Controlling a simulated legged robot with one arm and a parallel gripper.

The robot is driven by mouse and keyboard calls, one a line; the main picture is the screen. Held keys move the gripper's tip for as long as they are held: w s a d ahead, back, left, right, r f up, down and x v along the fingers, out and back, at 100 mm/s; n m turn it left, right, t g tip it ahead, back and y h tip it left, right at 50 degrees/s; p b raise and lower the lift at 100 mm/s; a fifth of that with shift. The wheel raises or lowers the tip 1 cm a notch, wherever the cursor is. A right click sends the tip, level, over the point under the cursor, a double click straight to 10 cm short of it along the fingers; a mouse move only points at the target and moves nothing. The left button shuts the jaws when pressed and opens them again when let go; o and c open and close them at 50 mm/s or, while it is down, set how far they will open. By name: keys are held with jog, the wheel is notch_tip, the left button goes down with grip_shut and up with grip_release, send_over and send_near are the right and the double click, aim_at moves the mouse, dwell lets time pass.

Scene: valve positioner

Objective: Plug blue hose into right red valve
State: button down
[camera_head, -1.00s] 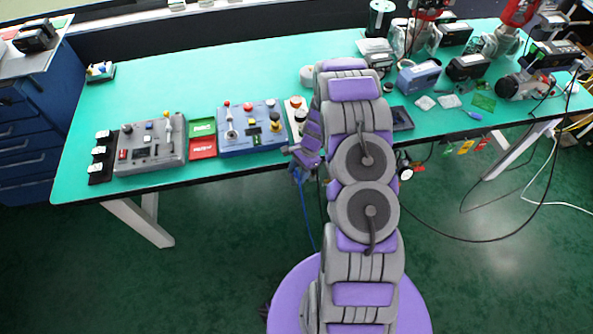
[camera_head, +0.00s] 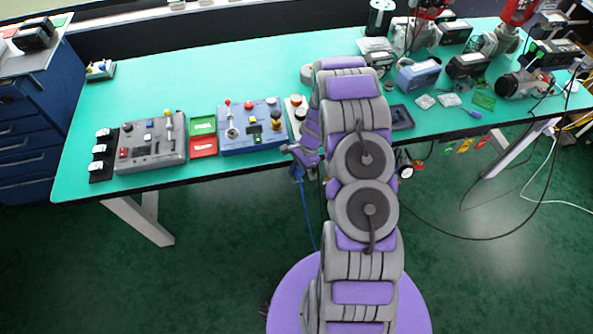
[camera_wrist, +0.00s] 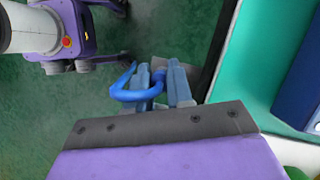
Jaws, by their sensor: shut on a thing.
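My gripper (camera_wrist: 162,88) is shut on the blue hose in the wrist view. The hose (camera_wrist: 129,93) curls out to the left of the fingers. In the head view my gripper (camera_head: 297,160) is low at the table's front edge, left of my arm, and the hose (camera_head: 305,208) hangs down from it towards the floor. Two red-topped valve devices stand at the back right: the left one (camera_head: 431,10) and the right one (camera_head: 520,12), both cut by the top edge. The gripper is far from both. Their ports are too small to make out.
The green table (camera_head: 230,70) has a wide clear middle at the back. A grey control box (camera_head: 150,145) and a blue control box (camera_head: 252,125) stand along its front left edge. A blue device (camera_head: 418,75) and several other instruments crowd the right side.

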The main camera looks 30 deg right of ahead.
jog(key=shift+r+p, duration=0.6)
jog(key=shift+r, duration=0.45)
dwell(1.2)
jog(key=shift+r+p, duration=1.1)
jog(key=shift+r, duration=0.85)
